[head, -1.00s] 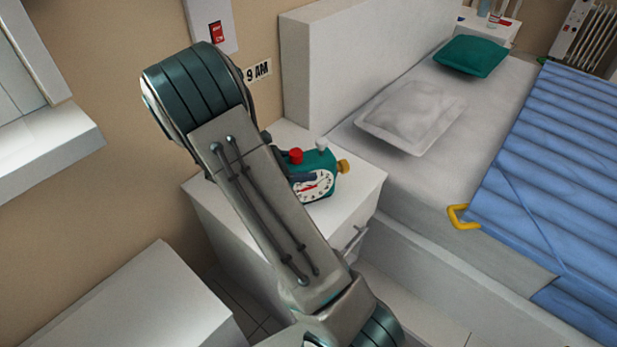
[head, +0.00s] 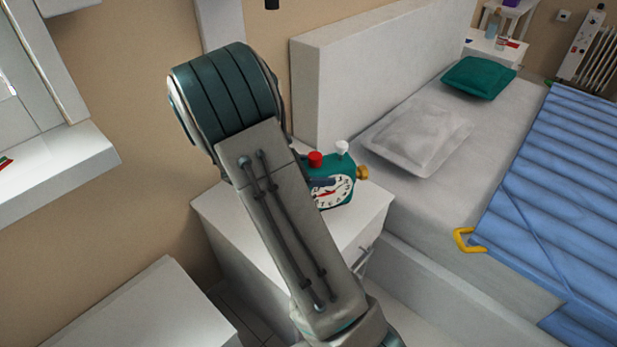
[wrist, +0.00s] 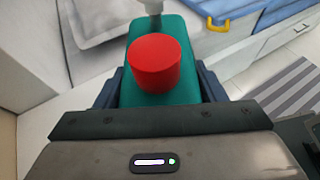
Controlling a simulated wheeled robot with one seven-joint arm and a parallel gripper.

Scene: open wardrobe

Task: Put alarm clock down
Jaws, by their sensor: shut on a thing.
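The alarm clock (head: 338,190) is teal with a white dial, a red button, a white button and a gold knob. In the head view it shows upright over the white nightstand (head: 366,224), partly behind my arm. I cannot tell whether its base touches the top. In the wrist view the clock (wrist: 190,57) is seen from above, with the red button in the middle. My gripper (wrist: 160,88) is shut on it, a dark blue finger on each side. In the head view my arm hides most of the gripper.
The bed, with a grey pillow (head: 418,138), a green pillow (head: 480,77) and a blue cover (head: 560,190), stands right of the nightstand. The white headboard (head: 350,85) rises behind. Another white surface (head: 150,310) is at the lower left.

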